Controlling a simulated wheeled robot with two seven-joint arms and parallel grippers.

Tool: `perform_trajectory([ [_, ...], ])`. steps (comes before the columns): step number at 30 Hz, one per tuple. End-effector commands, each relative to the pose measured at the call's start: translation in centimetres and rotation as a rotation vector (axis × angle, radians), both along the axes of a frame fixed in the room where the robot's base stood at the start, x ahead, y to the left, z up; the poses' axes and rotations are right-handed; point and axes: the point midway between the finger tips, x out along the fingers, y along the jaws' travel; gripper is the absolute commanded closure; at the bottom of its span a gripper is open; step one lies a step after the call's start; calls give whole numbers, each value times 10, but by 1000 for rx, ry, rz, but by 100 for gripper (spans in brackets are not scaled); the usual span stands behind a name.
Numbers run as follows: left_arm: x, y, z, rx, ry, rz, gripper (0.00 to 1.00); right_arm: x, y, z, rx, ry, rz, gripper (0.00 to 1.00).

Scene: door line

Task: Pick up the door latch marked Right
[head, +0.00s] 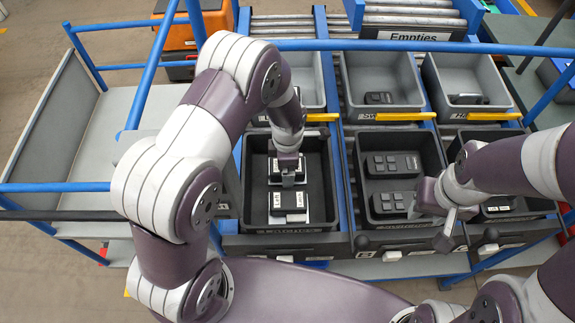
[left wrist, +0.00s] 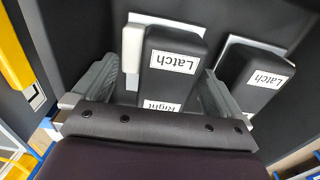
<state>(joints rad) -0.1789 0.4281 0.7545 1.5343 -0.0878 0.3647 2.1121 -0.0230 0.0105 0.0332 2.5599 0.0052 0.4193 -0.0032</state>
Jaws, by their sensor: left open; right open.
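The door latch marked Right (left wrist: 172,82) is a dark block on a pale plate, with white "Latch" and "Right" labels, in the left wrist view. My left gripper (left wrist: 155,92) is open, with one finger on each side of this latch; I cannot tell whether they touch it. A second latch (left wrist: 254,74) lies to its right. In the head view my left gripper (head: 287,177) is low in the left front bin (head: 250,220), hiding part of the farther latch. The nearer latch (head: 289,204) is clear of it. My right gripper (head: 446,236) is open and empty at the right.
The middle front bin (head: 347,165) holds dark switch-like parts (head: 391,164). Grey bins (head: 383,80) stand behind, with yellow strips at their fronts. Blue rails (head: 400,46) cross behind the front row. The bin walls stand close around my left gripper.

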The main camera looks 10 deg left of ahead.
Motion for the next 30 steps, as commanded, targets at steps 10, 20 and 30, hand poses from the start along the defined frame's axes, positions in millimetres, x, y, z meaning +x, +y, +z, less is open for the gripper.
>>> perform_trajectory([
  [10,1,0,-16,1,-2,-1,0,0,0,1,0,1,0,57],
  [20,2,0,-15,0,-4,-1,60,0,0,1,0,1,0,57],
  [30,3,0,14,-1,-8,-1,60,0,0,-1,0,0,0,57],
])
